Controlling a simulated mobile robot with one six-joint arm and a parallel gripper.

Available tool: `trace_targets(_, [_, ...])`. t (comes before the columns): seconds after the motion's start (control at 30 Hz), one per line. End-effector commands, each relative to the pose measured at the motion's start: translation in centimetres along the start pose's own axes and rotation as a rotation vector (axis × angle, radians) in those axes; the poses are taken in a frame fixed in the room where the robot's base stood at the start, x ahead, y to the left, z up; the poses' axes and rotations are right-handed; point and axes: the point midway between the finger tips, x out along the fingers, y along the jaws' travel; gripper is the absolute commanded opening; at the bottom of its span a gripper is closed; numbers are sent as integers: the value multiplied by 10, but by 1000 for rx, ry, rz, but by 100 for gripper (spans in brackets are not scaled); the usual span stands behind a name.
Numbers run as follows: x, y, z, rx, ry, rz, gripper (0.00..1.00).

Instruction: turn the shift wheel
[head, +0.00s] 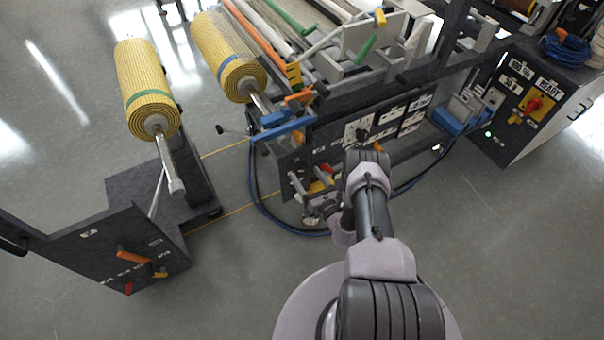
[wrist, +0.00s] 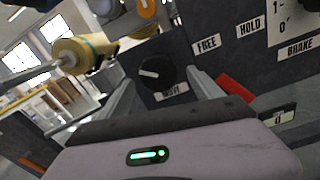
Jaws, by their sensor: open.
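A black round wheel (wrist: 155,73) with a white pointer mark is on the dark panel in the wrist view. A small white label (wrist: 172,93) sits just below it, too blurred to read surely. My gripper (wrist: 163,92) is open, with one finger at each side of the wheel in the picture. I cannot tell whether the fingers touch it. In the head view my gripper (head: 309,185) is at the machine's dark front panel (head: 292,160). The wheel cannot be made out there.
A red part (wrist: 236,89) sits right of my gripper, below the FREE (wrist: 206,44) and HOLD (wrist: 249,28) labels. A yellow mesh roll (head: 230,57) overhangs the machine's left end. A blue hose (head: 262,205) loops near the floor. Open floor lies left of my arm.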

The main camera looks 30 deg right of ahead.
Motion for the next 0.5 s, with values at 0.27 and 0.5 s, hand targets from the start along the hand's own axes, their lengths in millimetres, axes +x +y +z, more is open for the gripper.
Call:
trace_targets(0.27, [32,0,0,1,0,1,75])
trace_targets(0.5, [33,0,1,1,1,1,75])
